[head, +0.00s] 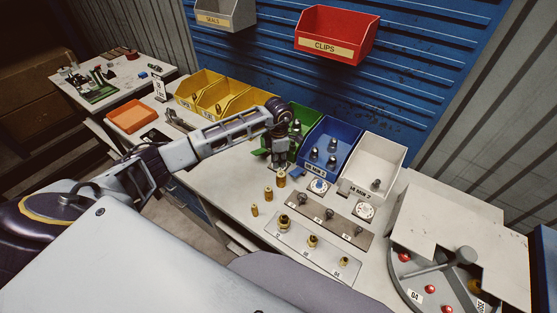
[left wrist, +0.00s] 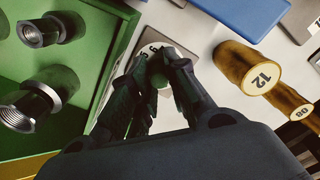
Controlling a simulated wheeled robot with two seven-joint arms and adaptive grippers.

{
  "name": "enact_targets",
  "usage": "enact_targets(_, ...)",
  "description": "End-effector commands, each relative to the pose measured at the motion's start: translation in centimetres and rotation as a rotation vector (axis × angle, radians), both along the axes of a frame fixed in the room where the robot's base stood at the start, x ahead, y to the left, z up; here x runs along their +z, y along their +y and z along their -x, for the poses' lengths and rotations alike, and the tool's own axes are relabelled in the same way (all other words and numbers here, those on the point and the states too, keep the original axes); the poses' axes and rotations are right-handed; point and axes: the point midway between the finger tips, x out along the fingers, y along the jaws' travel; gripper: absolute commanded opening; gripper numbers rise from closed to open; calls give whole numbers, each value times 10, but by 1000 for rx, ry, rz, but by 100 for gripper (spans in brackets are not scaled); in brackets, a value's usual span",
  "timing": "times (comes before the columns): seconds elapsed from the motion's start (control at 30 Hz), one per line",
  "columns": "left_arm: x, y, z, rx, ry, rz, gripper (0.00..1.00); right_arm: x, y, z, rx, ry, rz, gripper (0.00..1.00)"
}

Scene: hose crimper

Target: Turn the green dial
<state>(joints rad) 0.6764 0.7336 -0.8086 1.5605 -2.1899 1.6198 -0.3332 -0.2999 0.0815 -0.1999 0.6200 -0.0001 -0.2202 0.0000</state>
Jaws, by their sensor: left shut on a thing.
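My left gripper (head: 279,164) reaches down in front of the green bin (head: 297,143) in the head view. In the left wrist view its dark fingers (left wrist: 162,72) are closed around the small green dial (left wrist: 160,80), which sits on a pale plate (left wrist: 150,52) with dark markings. The fingers cover most of the dial, and its pointer cannot be made out. In the head view the gripper hides the dial. My right gripper is not in view.
A blue dial (head: 318,186) and a white dial (head: 364,210) sit to the right, before the blue bin (head: 328,148) and white bin (head: 372,160). Brass pieces (head: 268,195) stand close in front of the gripper. Fitting plates (head: 300,247) lie nearer. Yellow bins (head: 218,96) stand left.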

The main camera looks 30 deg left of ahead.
Motion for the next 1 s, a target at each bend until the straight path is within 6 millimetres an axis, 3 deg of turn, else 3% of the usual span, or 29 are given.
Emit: enact_targets(1.0,0,-1,0,476,-1,0,0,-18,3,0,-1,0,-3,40)
